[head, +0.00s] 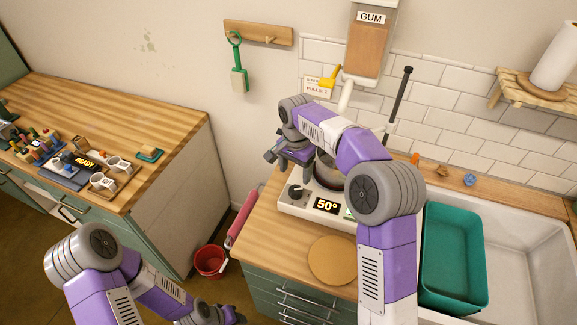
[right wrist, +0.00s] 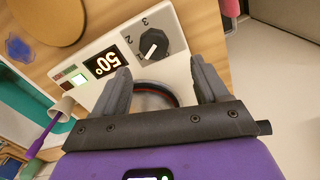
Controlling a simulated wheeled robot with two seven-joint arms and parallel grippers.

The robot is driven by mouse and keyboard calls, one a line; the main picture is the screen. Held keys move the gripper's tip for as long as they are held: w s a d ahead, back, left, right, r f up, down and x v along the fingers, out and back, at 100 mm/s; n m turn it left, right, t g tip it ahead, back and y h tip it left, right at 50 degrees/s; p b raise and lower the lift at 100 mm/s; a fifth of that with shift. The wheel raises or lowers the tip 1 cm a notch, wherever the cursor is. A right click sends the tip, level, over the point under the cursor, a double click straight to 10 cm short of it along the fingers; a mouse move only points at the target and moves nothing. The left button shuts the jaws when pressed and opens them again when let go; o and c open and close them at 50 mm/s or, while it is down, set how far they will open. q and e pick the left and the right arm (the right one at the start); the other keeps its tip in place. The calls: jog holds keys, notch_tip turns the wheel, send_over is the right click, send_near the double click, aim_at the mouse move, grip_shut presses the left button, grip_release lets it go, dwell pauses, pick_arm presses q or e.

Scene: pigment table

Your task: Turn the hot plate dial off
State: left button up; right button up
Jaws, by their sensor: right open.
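The hot plate (head: 285,207) is a white box on the wooden counter. Its display (head: 326,205) reads 50°, also in the right wrist view (right wrist: 107,62). The dark round dial (right wrist: 152,44) has a white pointer and digits around it, 2 and 3 among them; it also shows in the head view (head: 296,192). My right gripper (right wrist: 160,66) is open and empty above the hot plate, its fingertips apart on either side of the dial's near side, not closed on it. My left gripper (head: 212,316) is at the bottom edge of the head view; its jaws are unclear.
A dark pot (head: 328,172) stands on the hot plate, partly behind my right arm. A round tan board (head: 332,260) lies in front. A teal tub (head: 452,250) sits in the sink at right. A red bucket (head: 210,261) stands on the floor between the counters.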

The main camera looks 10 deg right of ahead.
aim_at(296, 189)
jog(key=shift+s+f, duration=0.2)
jog(key=shift+f, duration=0.05)
jog(key=f, duration=0.4)
jog(key=s+f+b, duration=0.1)
jog(key=f, duration=0.1)
jog(key=shift+f, duration=0.2)
jog(key=shift+w, duration=0.1)
jog(key=shift+c, duration=0.4)
jog(key=c, duration=1)
